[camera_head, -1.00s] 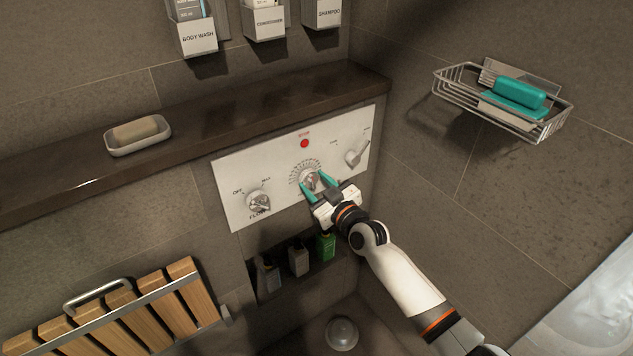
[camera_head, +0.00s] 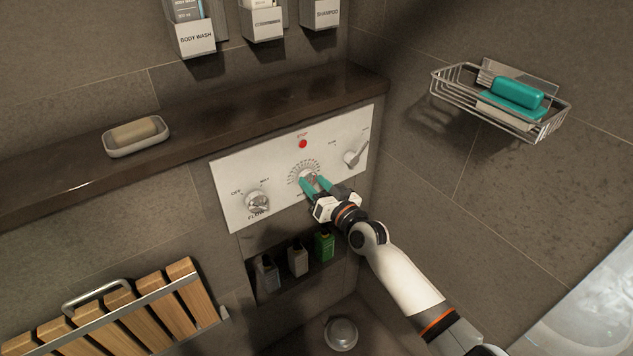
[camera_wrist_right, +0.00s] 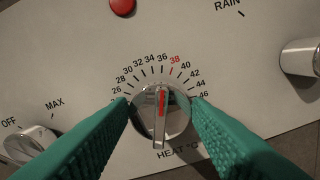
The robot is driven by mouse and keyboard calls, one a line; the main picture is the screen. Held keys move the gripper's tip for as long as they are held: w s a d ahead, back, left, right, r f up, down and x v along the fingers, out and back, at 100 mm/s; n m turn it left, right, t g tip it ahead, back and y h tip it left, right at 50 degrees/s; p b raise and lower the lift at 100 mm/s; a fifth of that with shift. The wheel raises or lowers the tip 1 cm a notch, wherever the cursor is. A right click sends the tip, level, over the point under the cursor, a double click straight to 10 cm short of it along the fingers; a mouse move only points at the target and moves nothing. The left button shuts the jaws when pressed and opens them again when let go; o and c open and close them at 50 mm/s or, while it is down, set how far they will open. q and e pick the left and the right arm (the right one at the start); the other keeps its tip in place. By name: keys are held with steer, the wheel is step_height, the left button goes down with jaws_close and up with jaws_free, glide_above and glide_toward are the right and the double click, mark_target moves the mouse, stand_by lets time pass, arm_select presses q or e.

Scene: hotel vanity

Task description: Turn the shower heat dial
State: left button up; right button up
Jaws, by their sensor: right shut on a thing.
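The heat dial (camera_head: 308,173) is a round metal knob in the middle of the white control panel (camera_head: 235,190). In the right wrist view the dial (camera_wrist_right: 160,128) has a raised grip bar with a red mark pointing up, near 36 on the printed scale. My right gripper (camera_head: 314,183) reaches the dial from below right. Its teal fingers sit on both sides of the dial in the wrist view (camera_wrist_right: 160,106), shut on its rim. My left gripper is out of view.
The flow knob (camera_head: 257,203) is left of the dial and a lever (camera_head: 356,155) is right of it. A red button (camera_head: 303,144) is above. A dark ledge (camera_head: 250,112) juts over the panel. Bottles stand in a niche (camera_head: 283,290) below.

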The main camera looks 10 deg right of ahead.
steer(key=m, duration=0.6)
steer(key=shift+w+r+m, duration=0.1)
steer(key=shift+r+m, duration=0.1)
steer(key=shift+m, duration=2.6)
steer(key=shift+r, duration=0.1)
steer(key=o, duration=1)
steer(key=shift+w+a, duration=0.1)
steer(key=shift+f, duration=0.25)
